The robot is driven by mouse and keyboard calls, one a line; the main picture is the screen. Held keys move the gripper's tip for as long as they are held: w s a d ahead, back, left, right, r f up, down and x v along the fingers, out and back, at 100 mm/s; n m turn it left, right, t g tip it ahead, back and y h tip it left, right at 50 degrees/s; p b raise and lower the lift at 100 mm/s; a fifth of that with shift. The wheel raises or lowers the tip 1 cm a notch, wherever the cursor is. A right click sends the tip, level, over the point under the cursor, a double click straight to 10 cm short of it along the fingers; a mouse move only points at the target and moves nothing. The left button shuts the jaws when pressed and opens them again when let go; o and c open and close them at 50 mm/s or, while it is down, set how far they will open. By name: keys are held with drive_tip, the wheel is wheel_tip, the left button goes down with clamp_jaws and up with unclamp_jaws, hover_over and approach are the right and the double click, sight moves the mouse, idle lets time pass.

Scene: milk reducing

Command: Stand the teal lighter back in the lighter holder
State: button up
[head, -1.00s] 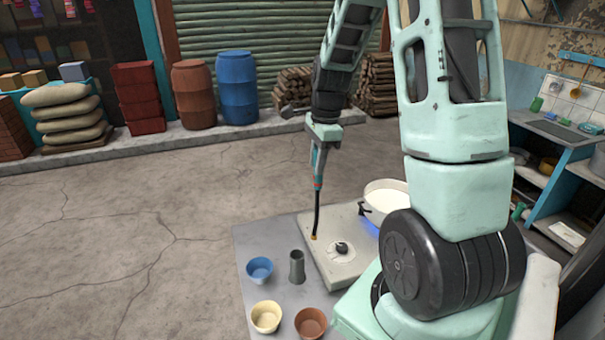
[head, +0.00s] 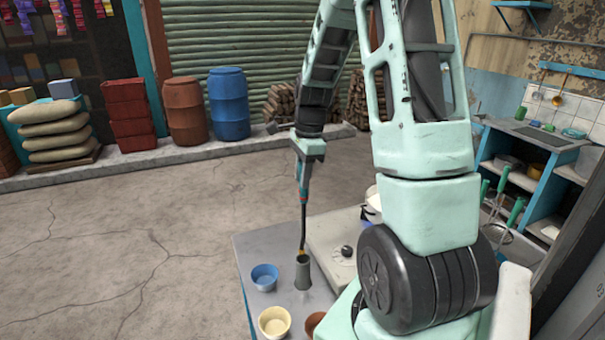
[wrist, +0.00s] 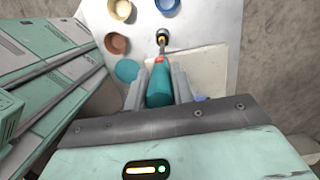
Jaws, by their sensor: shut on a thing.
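My gripper (head: 305,160) is shut on the teal lighter (head: 303,190) and holds it upright with its long dark nozzle pointing down. In the wrist view the lighter's teal handle (wrist: 160,90) sits between the two fingers. The lighter holder (head: 303,276), a grey upright cup, stands on the grey table. The brass nozzle tip is at the holder's mouth in the head view. In the wrist view it overlaps the holder's dark opening (wrist: 162,33). I cannot tell whether the tip is just above the rim or slightly inside.
A blue bowl (head: 264,277) and a cream bowl (head: 274,322) stand left of the holder. A terracotta bowl (head: 314,322) is partly hidden by my arm. The stove (head: 325,236) with its black knob is right of the holder, and the pan (head: 372,205) is mostly hidden.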

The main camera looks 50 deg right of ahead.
sight(304, 200)
drive_tip(key=shift+f+b, duration=3)
drive_tip(key=shift+f, duration=2.15)
drive_tip(key=o, duration=1.1)
drive_tip(key=shift+c, duration=0.2)
wheel_tip(304, 200, up, 17)
drive_tip(key=s+d+b, duration=0.1)
drive_tip(key=b, duration=0.1)
drive_tip(key=shift+d+r, duration=0.15)
drive_tip(key=shift+d, duration=0.25)
drive_tip(key=shift+s, duration=0.1)
